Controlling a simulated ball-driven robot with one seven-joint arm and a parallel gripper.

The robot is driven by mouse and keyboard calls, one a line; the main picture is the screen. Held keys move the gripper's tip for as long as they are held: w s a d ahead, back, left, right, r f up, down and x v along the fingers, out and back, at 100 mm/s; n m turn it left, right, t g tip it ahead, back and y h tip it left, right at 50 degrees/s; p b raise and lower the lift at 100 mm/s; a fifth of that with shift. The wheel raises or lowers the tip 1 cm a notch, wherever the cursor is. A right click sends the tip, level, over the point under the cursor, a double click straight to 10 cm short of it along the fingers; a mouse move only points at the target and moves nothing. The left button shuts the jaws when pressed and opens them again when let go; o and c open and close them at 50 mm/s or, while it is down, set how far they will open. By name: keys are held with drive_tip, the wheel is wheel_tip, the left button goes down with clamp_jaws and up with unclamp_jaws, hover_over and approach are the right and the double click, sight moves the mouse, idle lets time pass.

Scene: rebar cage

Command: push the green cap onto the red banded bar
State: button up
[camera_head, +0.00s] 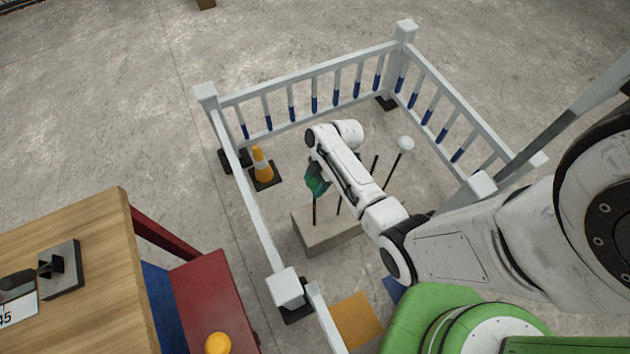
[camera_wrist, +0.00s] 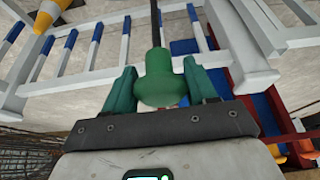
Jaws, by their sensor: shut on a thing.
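My gripper (camera_head: 316,184) is above the left end of a pale concrete block (camera_head: 322,238) with several upright dark bars. In the wrist view, my gripper (camera_wrist: 160,72) has its green fingers shut on the green cap (camera_wrist: 160,88), a rounded flange with a narrower neck. A dark bar (camera_wrist: 155,22) lines up with the neck's end; I cannot tell whether it has entered the cap. In the head view, the left bar (camera_head: 314,212) rises to just under my gripper. No red band shows on any bar. The cap cannot be told from the fingers there.
A white fence (camera_head: 310,77) with blue-banded posts surrounds the block. An orange cone (camera_head: 262,165) stands inside it at left. Another bar (camera_head: 392,170) carries a white round cap (camera_head: 405,144). A wooden table (camera_head: 90,235) and a red box (camera_head: 208,305) stand outside, lower left.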

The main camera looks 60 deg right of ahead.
drive_tip(key=shift+f, duration=0.35)
drive_tip(key=o, duration=1.1)
drive_tip(key=v, duration=1)
drive_tip(key=shift+r+p, duration=0.3)
drive_tip(key=shift+r, duration=0.1)
drive_tip(key=shift+d, duration=0.1)
drive_tip(key=s+a+r+m+h, duration=0.2)
drive_tip(key=s+a+r+m, duration=0.2)
drive_tip(key=a, duration=0.3)
drive_tip(key=s+a+r+m+g+h, duration=0.1)
drive_tip(key=s+a+r+m+h, duration=0.1)
drive_tip(key=s+a+r+m, duration=0.3)
drive_tip(key=s+a+m, duration=0.2)
drive_tip(key=a, duration=0.1)
drive_tip(key=shift+s+m+g, duration=0.2)
drive_tip(key=shift+m+g, duration=0.1)
